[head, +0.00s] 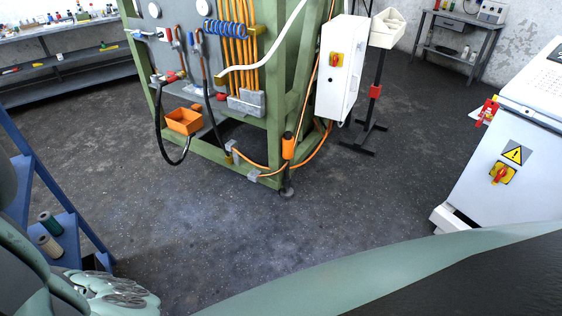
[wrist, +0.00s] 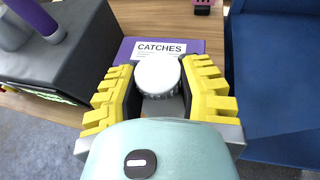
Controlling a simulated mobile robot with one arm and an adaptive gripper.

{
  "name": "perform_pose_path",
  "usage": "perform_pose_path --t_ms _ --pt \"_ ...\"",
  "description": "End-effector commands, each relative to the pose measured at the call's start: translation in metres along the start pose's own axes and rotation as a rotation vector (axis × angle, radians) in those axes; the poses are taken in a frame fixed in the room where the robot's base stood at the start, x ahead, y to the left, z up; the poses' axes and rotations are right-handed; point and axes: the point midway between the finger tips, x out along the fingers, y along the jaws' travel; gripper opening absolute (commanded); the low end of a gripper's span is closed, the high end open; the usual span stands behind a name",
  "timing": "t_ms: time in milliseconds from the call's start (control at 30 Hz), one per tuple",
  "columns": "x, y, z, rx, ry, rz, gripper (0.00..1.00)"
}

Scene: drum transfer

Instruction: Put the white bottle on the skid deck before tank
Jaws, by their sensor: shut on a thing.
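In the wrist view, the white bottle (wrist: 158,74) shows from above as a round white cap with a ridged rim. My gripper (wrist: 160,90) has its yellow ridged fingers shut on the bottle from the left and right. The bottle's lower part is mostly hidden. It is over or beside a wooden surface (wrist: 143,17); whether it touches it I cannot tell. Neither the bottle nor my fingers can be made out in the head view. The head view shows a green-framed skid (head: 275,90) with hoses and a panel. I cannot make out a tank or its deck.
A purple box marked CATCHES (wrist: 205,46) lies just behind the bottle. A dark grey box (wrist: 75,45) stands left, a blue panel (wrist: 275,80) right. In the head view, a blue rack (head: 65,235) is at left and a white cabinet (head: 505,150) at right. The floor between is clear.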

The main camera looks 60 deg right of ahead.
Motion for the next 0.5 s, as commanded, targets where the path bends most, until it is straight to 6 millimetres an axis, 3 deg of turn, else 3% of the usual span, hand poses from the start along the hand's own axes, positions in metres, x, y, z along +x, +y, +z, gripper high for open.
perform_pose_path --t_ms 267,300,500 --pt "0.0017 -0.0001 -0.0029 0.001 -0.003 0.000 0.00" --pt "0.0011 -0.0002 -0.0018 0.001 -0.001 -0.001 0.43" --pt "0.0010 -0.0001 -0.0019 0.001 -0.001 0.000 0.63"
